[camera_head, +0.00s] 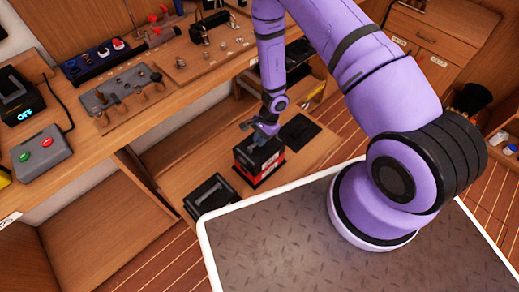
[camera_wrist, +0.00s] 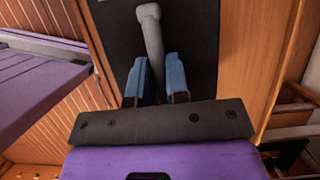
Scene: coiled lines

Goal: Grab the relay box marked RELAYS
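A red-and-black box (camera_head: 262,170) stands on the low wooden shelf under the bench. No RELAYS marking is readable on it from here. My gripper (camera_head: 262,128) is right over its top. In the wrist view, a grey bar handle (camera_wrist: 151,35) rises from a dark surface (camera_wrist: 195,35) and passes between the two blue fingers of my gripper (camera_wrist: 157,78). The exact contact is partly hidden by the gripper's palm.
A black box (camera_head: 212,196) stands to the left and a flat dark item (camera_head: 299,131) lies to the right, both close by. The bench edge is just behind. A grey control box (camera_head: 41,153) with red and green buttons sits on the bench. A metal deck (camera_head: 290,240) lies in front.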

